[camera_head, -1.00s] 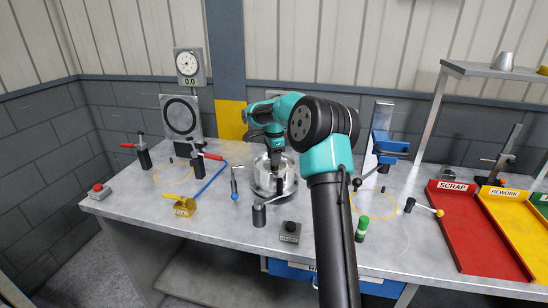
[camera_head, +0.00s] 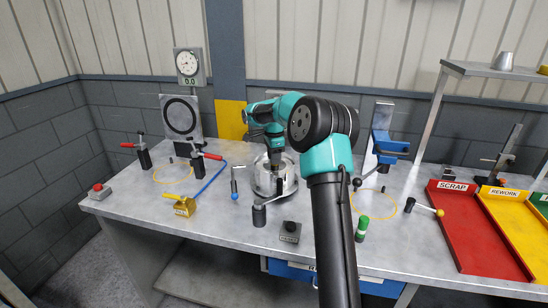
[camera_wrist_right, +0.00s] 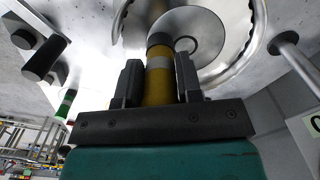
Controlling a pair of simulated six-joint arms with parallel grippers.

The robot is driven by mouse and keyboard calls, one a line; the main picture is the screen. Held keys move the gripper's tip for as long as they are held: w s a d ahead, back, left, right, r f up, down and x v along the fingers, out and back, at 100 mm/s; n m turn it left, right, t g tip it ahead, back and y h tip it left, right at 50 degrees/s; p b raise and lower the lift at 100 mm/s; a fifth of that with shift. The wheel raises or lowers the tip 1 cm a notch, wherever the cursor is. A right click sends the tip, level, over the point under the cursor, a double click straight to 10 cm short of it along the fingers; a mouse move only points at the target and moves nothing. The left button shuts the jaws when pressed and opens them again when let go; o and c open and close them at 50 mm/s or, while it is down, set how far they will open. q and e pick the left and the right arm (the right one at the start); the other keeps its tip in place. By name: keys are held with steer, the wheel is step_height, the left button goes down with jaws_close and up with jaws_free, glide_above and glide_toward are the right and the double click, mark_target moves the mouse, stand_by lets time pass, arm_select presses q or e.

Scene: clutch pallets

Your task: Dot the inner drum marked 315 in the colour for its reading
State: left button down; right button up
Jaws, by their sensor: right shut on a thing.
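A metal drum (camera_head: 288,186) stands on the bench near its middle; no number on it is readable. My right gripper (camera_head: 275,161) is directly above the drum, pointing down. In the right wrist view my right gripper (camera_wrist_right: 159,82) is shut on a yellow marker (camera_wrist_right: 159,84) with a pale band and a dark end towards the drum. The drum's round metal face and rim (camera_wrist_right: 236,72) lie beyond the marker's end; I cannot tell whether they touch. A green marker (camera_head: 361,230) stands upright on the bench, right of my right arm. My left gripper is out of view.
A dial gauge (camera_head: 188,66) is at the back left. Clamps with red handles (camera_head: 207,155) and a yellow holder (camera_head: 184,207) stand left of the drum. A black block (camera_head: 290,232) is in front. A blue fixture (camera_head: 390,145) and the red scrap tray (camera_head: 478,230) are right.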

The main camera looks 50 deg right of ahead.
steer(key=shift+r, duration=3.45)
steer(key=shift+a, duration=0.1)
